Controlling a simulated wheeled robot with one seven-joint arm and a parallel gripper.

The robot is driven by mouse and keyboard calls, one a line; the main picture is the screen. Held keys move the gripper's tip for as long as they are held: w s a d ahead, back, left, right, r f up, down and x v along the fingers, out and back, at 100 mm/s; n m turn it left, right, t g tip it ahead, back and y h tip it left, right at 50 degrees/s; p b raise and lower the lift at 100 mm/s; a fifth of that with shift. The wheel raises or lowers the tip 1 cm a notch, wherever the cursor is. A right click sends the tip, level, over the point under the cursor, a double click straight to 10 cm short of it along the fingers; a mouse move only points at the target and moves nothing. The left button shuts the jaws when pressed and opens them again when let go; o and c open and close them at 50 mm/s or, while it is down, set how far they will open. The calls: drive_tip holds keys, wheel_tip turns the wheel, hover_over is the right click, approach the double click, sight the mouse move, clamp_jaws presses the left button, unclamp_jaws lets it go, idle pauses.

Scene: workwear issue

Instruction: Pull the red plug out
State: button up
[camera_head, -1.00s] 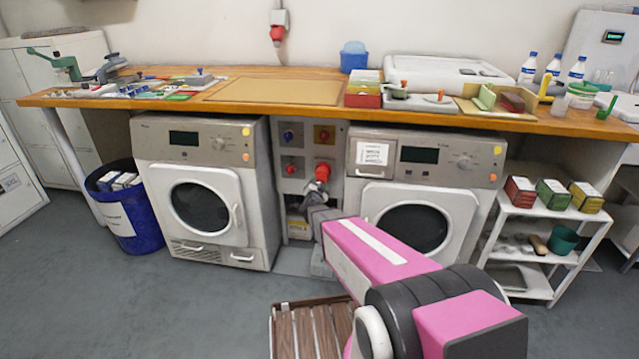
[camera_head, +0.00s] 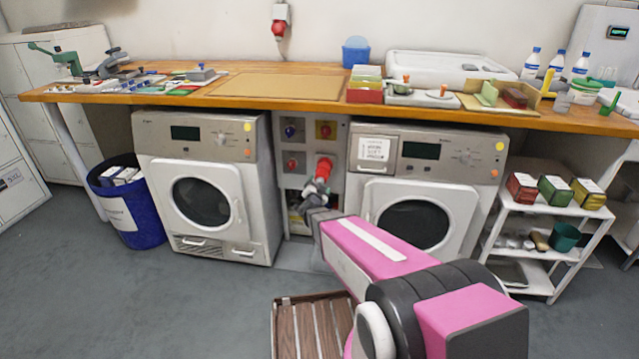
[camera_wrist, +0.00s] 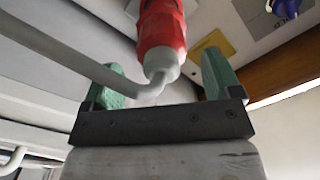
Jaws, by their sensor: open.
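In the wrist view the red plug (camera_wrist: 160,28) has a pale lower end, from which a grey cable (camera_wrist: 70,58) bends away to the left. My gripper (camera_head: 317,189) is just below and in front of the plug. In the wrist view my gripper (camera_wrist: 166,68) is open, with one green finger on each side of the plug's pale end and gaps between. The plug's top is cut off by the frame, so its seating is hidden there.
A washing machine (camera_head: 245,190) stands left of the panel, another (camera_head: 470,185) right. The wooden worktop (camera_head: 330,103) overhangs above. Another red plug (camera_head: 279,29) hangs from a wall socket. A slatted wooden stand (camera_head: 288,335) is on the floor near my arm.

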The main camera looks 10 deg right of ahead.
drive_tip(key=v, duration=0.6)
drive_tip(key=shift+s, duration=0.15)
drive_tip(key=s+d+n+g+y, duration=0.2)
drive_tip(key=s+n+g, duration=0.3)
drive_tip(key=s+g, duration=0.3)
drive_tip(key=s+d+n+g+y, duration=0.3)
drive_tip(key=s+n+g, duration=0.3)
drive_tip(key=s, duration=0.8)
drive_tip(key=g, duration=0.3)
drive_tip(key=shift+r+y, duration=0.15)
drive_tip(key=shift+y, duration=0.15)
drive_tip(key=shift+d, duration=0.1)
idle(1.2)
